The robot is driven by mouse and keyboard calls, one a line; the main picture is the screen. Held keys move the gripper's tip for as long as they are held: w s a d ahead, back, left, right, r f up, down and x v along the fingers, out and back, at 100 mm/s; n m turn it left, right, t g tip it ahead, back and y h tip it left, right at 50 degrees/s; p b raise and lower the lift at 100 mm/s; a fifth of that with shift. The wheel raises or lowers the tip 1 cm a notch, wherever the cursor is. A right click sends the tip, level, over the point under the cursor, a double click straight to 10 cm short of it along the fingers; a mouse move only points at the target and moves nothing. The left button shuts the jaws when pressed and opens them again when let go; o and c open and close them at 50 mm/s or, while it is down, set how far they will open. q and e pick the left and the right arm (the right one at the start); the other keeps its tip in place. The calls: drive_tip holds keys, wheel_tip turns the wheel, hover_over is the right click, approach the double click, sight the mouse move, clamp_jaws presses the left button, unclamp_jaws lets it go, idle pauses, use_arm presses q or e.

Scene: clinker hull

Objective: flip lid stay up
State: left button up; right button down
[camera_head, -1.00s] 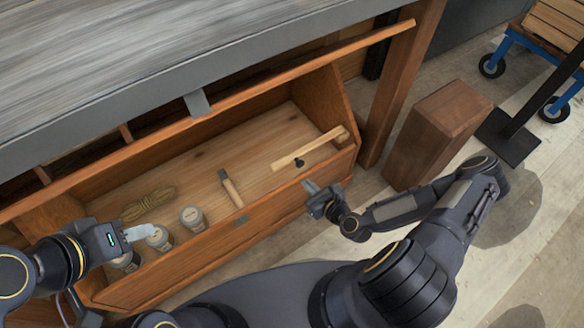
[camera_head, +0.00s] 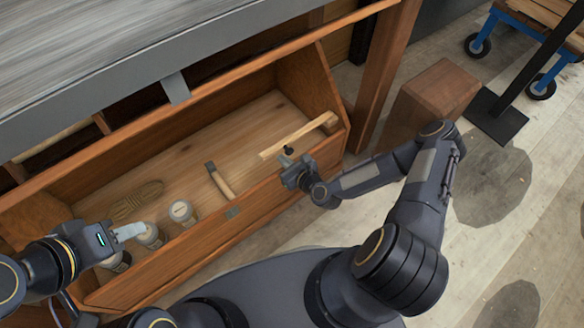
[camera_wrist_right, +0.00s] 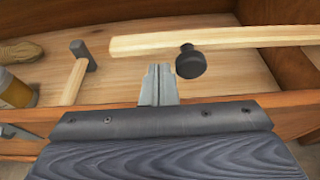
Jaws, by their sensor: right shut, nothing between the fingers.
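The stay looks to be a pale wooden bar (camera_head: 299,135) with a round black knob (camera_head: 288,149), at the right end of the open wooden chest (camera_head: 190,251). In the right wrist view the bar (camera_wrist_right: 225,38) runs across the top and the knob (camera_wrist_right: 190,62) hangs at its lower edge. My right gripper (camera_head: 286,163) is shut and empty over the chest's front wall, just in front of the knob. In its wrist view the fingertips (camera_wrist_right: 159,70) are just left of the knob, apart from it. My left gripper (camera_head: 132,230) is over the chest's left part; its jaw opening is unclear.
Inside the chest lie a hammer (camera_head: 221,182), a coil of rope (camera_head: 137,200) and several jars, one of them a pale-lidded jar (camera_head: 182,212). The grey bench top (camera_head: 130,60) overhangs the back. A wooden block (camera_head: 430,98) stands on the floor at right.

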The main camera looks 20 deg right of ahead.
drive_tip(key=shift+x, duration=0.85)
